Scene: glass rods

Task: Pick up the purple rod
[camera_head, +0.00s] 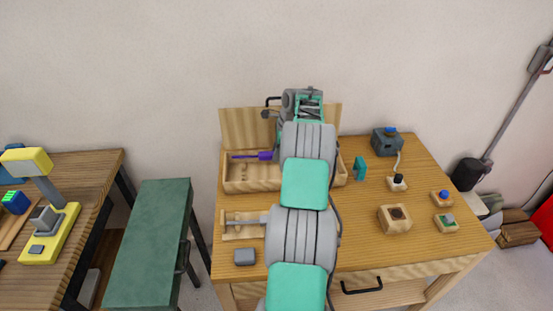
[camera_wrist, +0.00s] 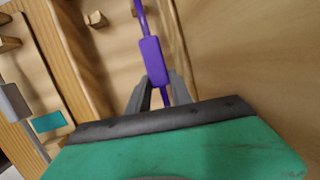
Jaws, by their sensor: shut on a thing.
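The purple rod (camera_wrist: 152,58) has a thicker block along its thin shaft. In the wrist view it runs up from between the two grey fingers of my gripper (camera_wrist: 160,84), which is shut on it. In the head view the purple rod (camera_head: 245,157) lies level across the open wooden box, pointing left, its thick part near my arm. My arm hides the fingers there. I cannot tell whether the rod still touches the box.
The wooden box (camera_head: 250,185) has a raised back panel (camera_head: 245,125) on the wooden table. A grey rod on a wooden holder (camera_head: 243,232) and a grey block (camera_head: 244,257) are in front. A teal piece (camera_head: 360,168), a dark device (camera_head: 387,142) and a wooden block (camera_head: 396,218) stand right.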

